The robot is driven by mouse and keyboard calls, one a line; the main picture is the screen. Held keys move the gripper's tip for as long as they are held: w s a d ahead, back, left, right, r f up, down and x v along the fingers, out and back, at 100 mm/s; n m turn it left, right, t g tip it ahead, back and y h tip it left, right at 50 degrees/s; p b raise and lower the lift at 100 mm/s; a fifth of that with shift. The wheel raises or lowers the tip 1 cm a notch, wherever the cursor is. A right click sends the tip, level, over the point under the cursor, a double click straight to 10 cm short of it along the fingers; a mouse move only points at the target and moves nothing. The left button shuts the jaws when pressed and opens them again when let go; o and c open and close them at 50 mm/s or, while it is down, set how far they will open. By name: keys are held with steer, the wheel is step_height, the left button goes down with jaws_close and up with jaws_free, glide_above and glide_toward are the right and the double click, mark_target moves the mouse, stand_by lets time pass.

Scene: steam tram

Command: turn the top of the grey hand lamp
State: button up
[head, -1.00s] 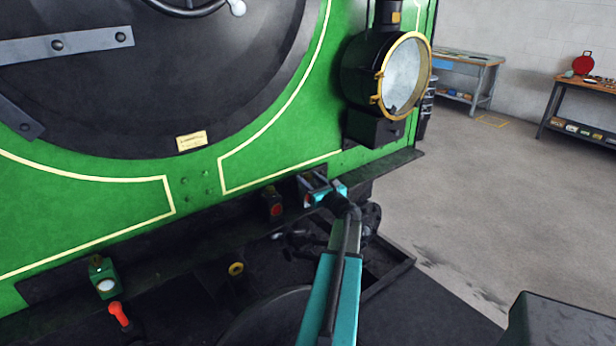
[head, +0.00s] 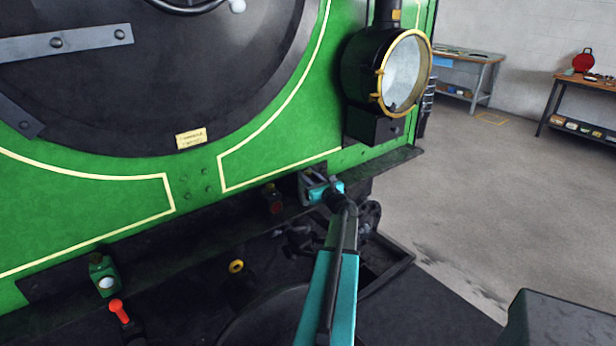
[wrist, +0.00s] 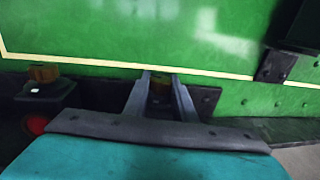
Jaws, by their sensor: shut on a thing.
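The grey hand lamp is mostly hidden behind my gripper (head: 308,177) in the head view, at the ledge below the green front. The fingers are shut on this top, one on each side. The lamp's body below is dark and covered by the hand, so its colour cannot be told.
A dark lamp with a red lens (head: 273,200) stands close to the left of my gripper. A green lamp (head: 103,276) and a red-handled lever (head: 120,312) are farther left. A large brass-rimmed headlamp (head: 403,75) is above right. Open floor lies to the right.

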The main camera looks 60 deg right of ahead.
steer(key=shift+a+f+m+h+b, duration=0.1)
steer(key=shift+m+h+b, duration=0.2)
steer(key=shift+h+b, duration=0.15)
steer(key=shift+g, duration=0.3)
steer(key=o, duration=1.1)
steer(key=shift+s, duration=0.15)
steer(key=shift+b+v, duration=1.85)
steer(key=shift+v, duration=4.9)
